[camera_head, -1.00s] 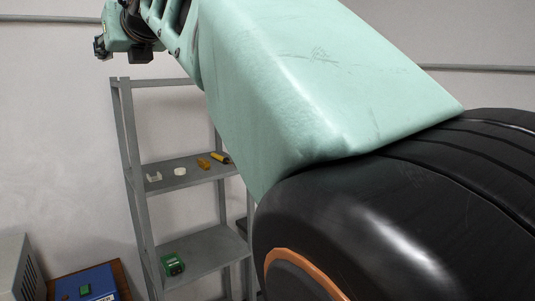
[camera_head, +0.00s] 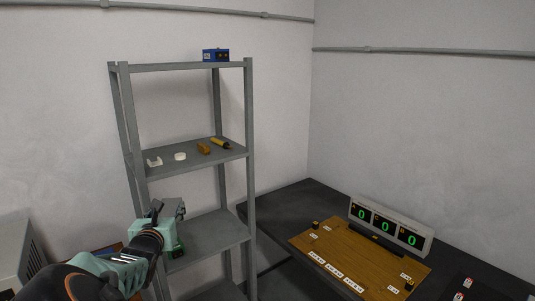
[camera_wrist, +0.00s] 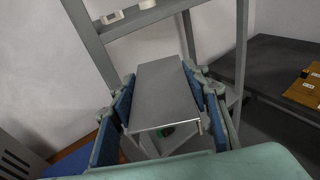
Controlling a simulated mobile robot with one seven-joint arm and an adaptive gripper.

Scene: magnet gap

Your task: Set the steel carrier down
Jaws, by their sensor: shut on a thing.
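The steel carrier (camera_wrist: 163,95) is a flat grey block between the blue finger pads of my gripper (camera_wrist: 159,77) in the wrist view. My gripper is shut on it by its two sides. In the head view my gripper (camera_head: 163,222) is at lower left, in front of the shelf rack, with a small grey part of the carrier (camera_head: 174,207) showing at its end. The carrier appears held in the air near the lower shelf (camera_head: 215,232); I cannot tell whether it touches it.
The grey rack's middle shelf (camera_head: 225,155) bears several small parts; a blue box (camera_head: 215,55) is on top. A green device (camera_head: 179,250) sits on the lower shelf, partly hidden by my gripper. At right, a dark bench (camera_head: 285,205) holds a wooden board (camera_head: 345,255) and a three-digit display (camera_head: 390,226).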

